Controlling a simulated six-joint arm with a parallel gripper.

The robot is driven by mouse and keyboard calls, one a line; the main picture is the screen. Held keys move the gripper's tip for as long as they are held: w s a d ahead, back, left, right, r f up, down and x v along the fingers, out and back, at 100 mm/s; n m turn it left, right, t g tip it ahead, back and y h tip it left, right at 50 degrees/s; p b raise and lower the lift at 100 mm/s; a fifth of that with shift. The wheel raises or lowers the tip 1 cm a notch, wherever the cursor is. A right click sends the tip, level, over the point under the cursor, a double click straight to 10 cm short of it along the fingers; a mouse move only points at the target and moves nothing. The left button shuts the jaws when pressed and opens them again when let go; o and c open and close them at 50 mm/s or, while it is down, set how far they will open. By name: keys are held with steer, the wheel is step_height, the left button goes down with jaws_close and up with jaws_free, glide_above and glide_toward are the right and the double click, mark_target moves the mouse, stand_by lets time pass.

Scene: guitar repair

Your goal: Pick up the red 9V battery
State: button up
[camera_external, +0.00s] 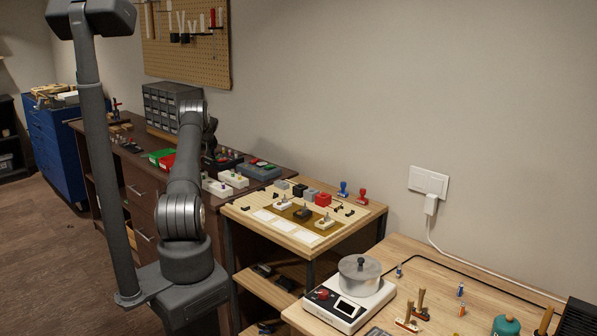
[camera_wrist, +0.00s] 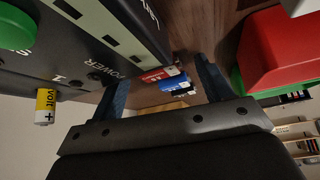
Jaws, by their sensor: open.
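A small red block with a white end (camera_wrist: 160,74), which looks like the red 9V battery, shows in the wrist view beyond my fingers. A blue block (camera_wrist: 178,83) sits right beside it, and a darker one shows below. My gripper (camera_wrist: 163,72) is open, with one finger on each side of these blocks in the picture. I see no contact; the depth between fingers and blocks is hard to tell. In the external view my gripper is hidden behind my arm, and I cannot make out the red battery.
A dark box marked POWER (camera_wrist: 110,35) with a green button stands close at the left finger. A yellow battery (camera_wrist: 45,105) is at its edge. A red bin (camera_wrist: 280,50) lies right of my fingers. The dark workbench (camera_external: 135,150) also holds white boxes (camera_external: 232,178).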

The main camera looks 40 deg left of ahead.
steer(key=shift+c, duration=0.4)
steer(key=c, duration=1)
steer(key=shift+r, duration=0.1)
